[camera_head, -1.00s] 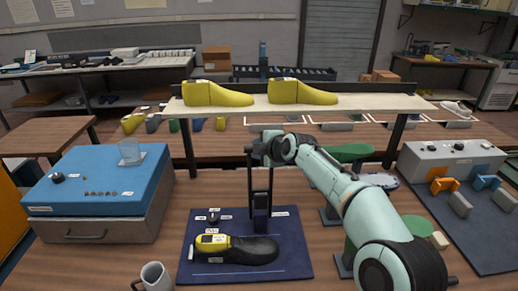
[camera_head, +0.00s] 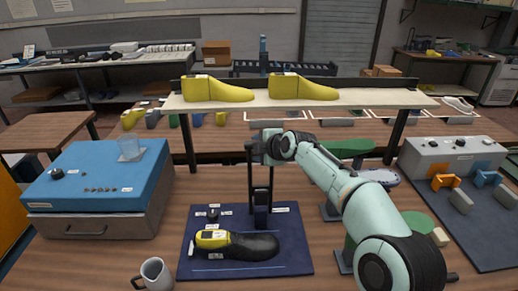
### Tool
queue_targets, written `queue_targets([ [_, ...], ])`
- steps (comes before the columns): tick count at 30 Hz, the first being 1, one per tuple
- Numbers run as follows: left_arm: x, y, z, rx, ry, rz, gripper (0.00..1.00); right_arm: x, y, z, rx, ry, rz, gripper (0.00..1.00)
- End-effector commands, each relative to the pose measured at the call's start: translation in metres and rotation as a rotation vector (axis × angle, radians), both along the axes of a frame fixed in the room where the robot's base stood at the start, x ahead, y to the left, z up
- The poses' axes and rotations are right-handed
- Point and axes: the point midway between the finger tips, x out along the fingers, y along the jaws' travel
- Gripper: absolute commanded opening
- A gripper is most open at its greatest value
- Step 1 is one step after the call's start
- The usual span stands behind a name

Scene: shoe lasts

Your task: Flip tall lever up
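On a dark blue mat (camera_head: 205,263) stands a dark upright device (camera_head: 261,204), with tall thin dark bars rising from it. My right arm comes in from the right, and its gripper end (camera_head: 259,152) is at the top of these bars. The bars and the gripper are both dark, so I cannot tell lever from fingers, or whether the gripper is open or shut. A small dark knob (camera_head: 213,214) sits left of the device. A black and yellow shoe last (camera_head: 250,246) lies in front of it. My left gripper is not in view.
A shelf (camera_head: 380,103) with two yellow lasts (camera_head: 302,89) spans behind the device. A blue-topped box (camera_head: 100,195) with a glass (camera_head: 131,150) stands left. A mug (camera_head: 155,274) is at the front. A grey panel with orange (camera_head: 444,182) and blue parts is at right.

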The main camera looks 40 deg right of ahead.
Motion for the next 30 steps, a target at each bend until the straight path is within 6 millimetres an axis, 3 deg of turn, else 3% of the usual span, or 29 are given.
queue_targets([
  [5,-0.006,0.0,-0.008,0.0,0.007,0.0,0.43,-0.021,0.002,0.013,0.0,-0.006,0.001,0.53],
  [18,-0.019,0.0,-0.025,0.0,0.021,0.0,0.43,-0.098,0.008,0.06,0.001,-0.001,-0.001,0.53],
  [30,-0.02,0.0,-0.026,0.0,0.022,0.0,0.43,-0.112,0.009,0.068,0.0,0.002,0.0,0.53],
])
